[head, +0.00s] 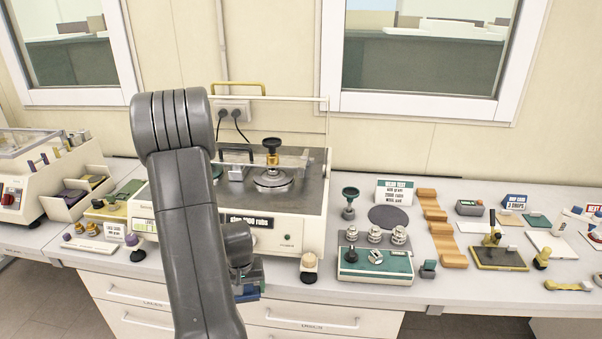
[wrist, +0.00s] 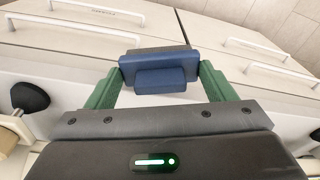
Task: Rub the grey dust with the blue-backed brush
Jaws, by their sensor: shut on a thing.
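The blue-backed brush (wrist: 160,68) is between the green fingers of my gripper (wrist: 160,88) in the wrist view, and the gripper is shut on it. In the head view my gripper (head: 247,284) is low in front of the bench's front edge, below the testing machine, and partly hidden by my arm. A bit of the blue brush (head: 247,293) shows there. I cannot make out the grey dust in either view; my arm covers part of the bench.
The testing machine (head: 315,217) with a raised clear lid stands behind my arm. Drawers with white handles (head: 310,322) are below.

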